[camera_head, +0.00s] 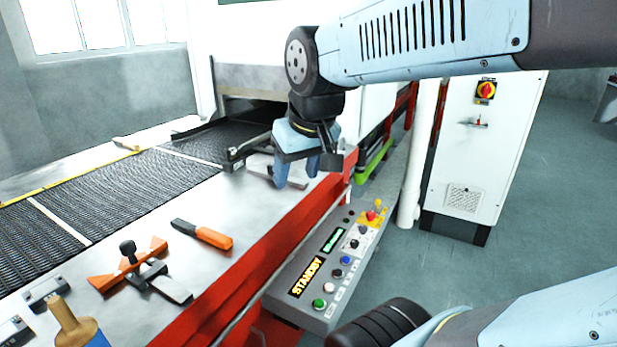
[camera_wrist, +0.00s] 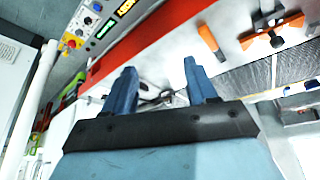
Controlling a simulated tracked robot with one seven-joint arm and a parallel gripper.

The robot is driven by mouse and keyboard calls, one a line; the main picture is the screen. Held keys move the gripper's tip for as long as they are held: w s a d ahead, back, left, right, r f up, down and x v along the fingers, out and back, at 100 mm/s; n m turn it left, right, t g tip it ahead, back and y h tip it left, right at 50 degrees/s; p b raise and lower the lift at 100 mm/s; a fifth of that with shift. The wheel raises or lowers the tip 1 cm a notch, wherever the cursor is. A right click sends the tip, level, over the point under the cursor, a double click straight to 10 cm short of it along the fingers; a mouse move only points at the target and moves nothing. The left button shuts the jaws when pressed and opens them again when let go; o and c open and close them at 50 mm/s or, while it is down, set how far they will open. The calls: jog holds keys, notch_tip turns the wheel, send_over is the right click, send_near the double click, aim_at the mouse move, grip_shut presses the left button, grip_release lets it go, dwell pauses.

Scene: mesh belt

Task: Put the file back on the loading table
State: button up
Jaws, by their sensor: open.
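The pale metal loading table (camera_head: 190,265) has a red front edge and runs beside the mesh belt. An orange-handled tool with a short dark end (camera_head: 215,238) lies flat on it; it also shows in the wrist view (camera_wrist: 207,38). I cannot tell for certain whether this is the file. A tan-handled piece (camera_head: 127,144) lies beyond the belt, too small to identify. My gripper (camera_head: 296,174) points down over the table's far right end, fingers apart. In the wrist view nothing is held between the fingertips (camera_wrist: 159,68). Grey metal parts (camera_head: 262,170) lie close by, partly hidden by it.
An orange and black clamp-like tool (camera_head: 130,268) and a wooden-handled object (camera_head: 68,318) lie at the table's near left. The control panel (camera_head: 325,262) reads STANDBY along the front edge. The dark mesh belt (camera_head: 95,190) leads into the machine. A white cabinet (camera_head: 465,150) stands right.

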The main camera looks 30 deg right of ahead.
jog(key=s, duration=0.2)
jog(key=s+d, duration=0.1)
jog(key=shift+f+m+t, duration=0.25)
jog(key=shift+m+t, duration=0.05)
jog(key=shift+m, duration=0.1)
